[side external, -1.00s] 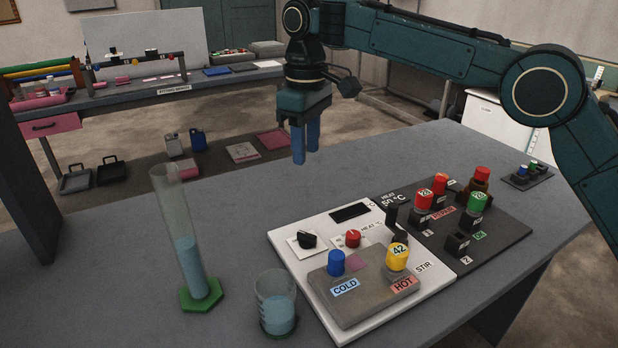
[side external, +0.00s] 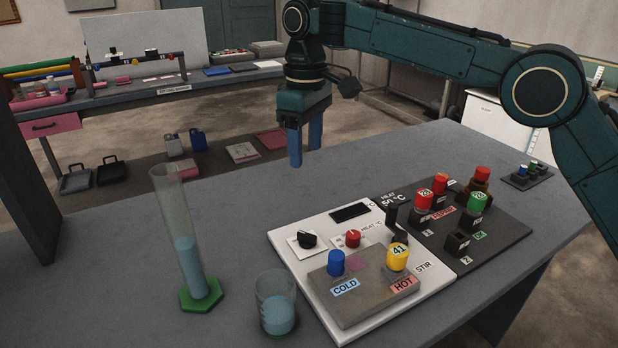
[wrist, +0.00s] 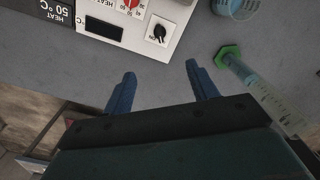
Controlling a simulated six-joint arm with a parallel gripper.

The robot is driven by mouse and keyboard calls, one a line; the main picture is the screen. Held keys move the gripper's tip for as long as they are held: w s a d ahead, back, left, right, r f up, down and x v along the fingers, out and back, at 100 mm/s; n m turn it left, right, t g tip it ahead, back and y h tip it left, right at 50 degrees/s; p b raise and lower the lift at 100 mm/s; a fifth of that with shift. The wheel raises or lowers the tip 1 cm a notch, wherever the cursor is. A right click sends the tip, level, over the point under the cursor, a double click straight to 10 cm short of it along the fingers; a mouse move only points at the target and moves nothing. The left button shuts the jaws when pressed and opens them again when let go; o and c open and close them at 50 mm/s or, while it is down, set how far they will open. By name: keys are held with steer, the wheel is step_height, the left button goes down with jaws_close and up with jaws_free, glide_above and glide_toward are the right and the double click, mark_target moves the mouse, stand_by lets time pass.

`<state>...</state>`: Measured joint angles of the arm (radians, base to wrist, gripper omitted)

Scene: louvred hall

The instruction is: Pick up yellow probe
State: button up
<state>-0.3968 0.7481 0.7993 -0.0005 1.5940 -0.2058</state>
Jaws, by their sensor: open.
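The yellow probe (side external: 397,257) has a yellow cap reading 41. It stands upright in the grey block beside the HOT label on the white heater plate. Its lower part is hidden in the block. My gripper (side external: 305,156) is open and empty, up and to the left of the probe in the side view, above the table. In the wrist view my gripper (wrist: 161,70) shows its two blue fingers apart with bare table between them. The yellow probe is not in the wrist view.
A blue-capped piece (side external: 336,262) stands by COLD. The black panel (side external: 497,245) holds red- and green-capped pieces (side external: 477,202). A tall cylinder (side external: 188,245) on a green foot and a beaker (side external: 276,303) hold blue liquid at left. The table below my gripper is clear.

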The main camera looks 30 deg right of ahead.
stand_by(0.3)
steer(key=n+t+y, duration=0.2)
steer(key=t+y, duration=0.1)
glide_above(400, 250)
steer(key=s+d, duration=0.4)
step_height(400, 250, down, 4)
steer(key=shift+w+a+r, duration=0.15)
steer(key=shift+w+r, duration=0.05)
steer(key=shift+f, duration=0.1)
steer(key=shift+x, duration=4.25)
steer(key=shift+w+a+f, duration=0.1)
steer(key=shift+w, duration=0.05)
steer(key=shift+x, duration=2.45)
